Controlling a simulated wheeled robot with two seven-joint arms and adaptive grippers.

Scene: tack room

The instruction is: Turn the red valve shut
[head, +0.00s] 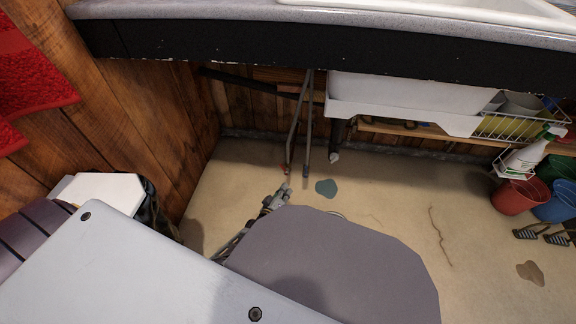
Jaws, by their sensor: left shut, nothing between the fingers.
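Two thin grey pipes (308,130) come down under the counter. A small reddish spot (287,170) shows at the lower end of the left one; it is too small to tell whether it is the red valve. No other valve shows clearly. My left gripper (284,190) is shut and empty, low under the counter, just below that spot in the picture. I cannot tell whether they touch. The large grey parts of my own body hide much of the floor and the arm behind the gripper. My right gripper is not in view.
The counter (330,42) with a white sink (440,10) overhangs the area. A teal patch (326,188) lies on the floor right of the gripper. A red bucket (520,197), a blue bucket (560,204) and a spray bottle (527,155) are at right. A red towel (35,75) hangs left.

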